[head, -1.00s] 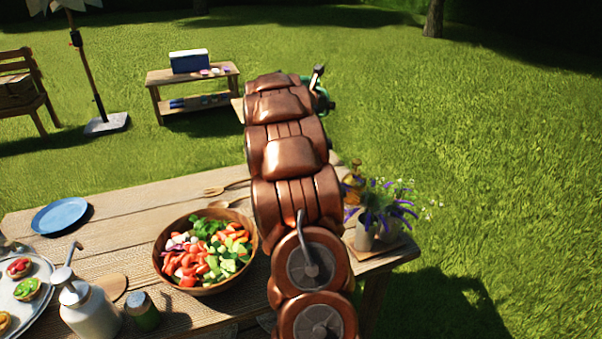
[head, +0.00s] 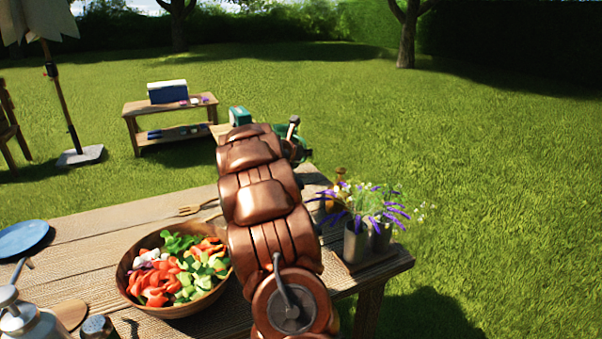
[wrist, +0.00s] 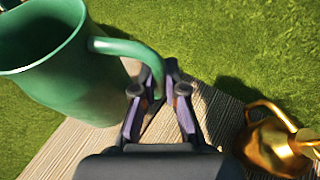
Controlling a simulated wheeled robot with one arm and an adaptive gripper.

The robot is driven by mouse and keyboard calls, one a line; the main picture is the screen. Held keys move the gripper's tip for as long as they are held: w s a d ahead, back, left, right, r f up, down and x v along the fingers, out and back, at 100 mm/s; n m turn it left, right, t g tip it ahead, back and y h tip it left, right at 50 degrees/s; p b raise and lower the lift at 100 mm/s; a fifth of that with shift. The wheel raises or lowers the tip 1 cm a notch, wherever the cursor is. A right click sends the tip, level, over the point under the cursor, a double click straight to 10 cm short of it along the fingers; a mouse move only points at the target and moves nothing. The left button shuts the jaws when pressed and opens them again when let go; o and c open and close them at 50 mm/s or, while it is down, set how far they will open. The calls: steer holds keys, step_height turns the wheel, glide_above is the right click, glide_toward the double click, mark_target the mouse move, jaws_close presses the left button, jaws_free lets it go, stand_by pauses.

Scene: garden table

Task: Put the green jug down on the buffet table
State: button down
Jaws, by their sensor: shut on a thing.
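The green jug (wrist: 60,60) hangs at the upper left of the wrist view, its wide mouth facing the camera. My gripper (wrist: 158,92) is shut on the jug's handle (wrist: 125,47). In the head view, a bit of green (head: 300,150) shows past the end of my arm; most of the jug is hidden there. The wooden table (head: 95,225), which I take as the buffet table, stretches across the front. In the wrist view its planks (wrist: 75,145) lie below the jug; I cannot tell the gap between them.
A golden pot (wrist: 275,140) stands right of my gripper. The table bears a salad bowl (head: 130,295), a blue plate (head: 22,238), a wooden fork (head: 190,210) and lavender pots (head: 356,240) at the right end. A low side table (head: 205,102) with a cooler (head: 167,92) stands behind.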

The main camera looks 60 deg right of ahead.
steer(key=shift+f+b, duration=0.5)
steer(key=shift+f, duration=2.25)
steer(key=c, duration=1.2)
jaws_free()
steer(key=shift+f, duration=0.1)
steer(key=shift+r, duration=0.2)
steer(key=v, duration=1.2)
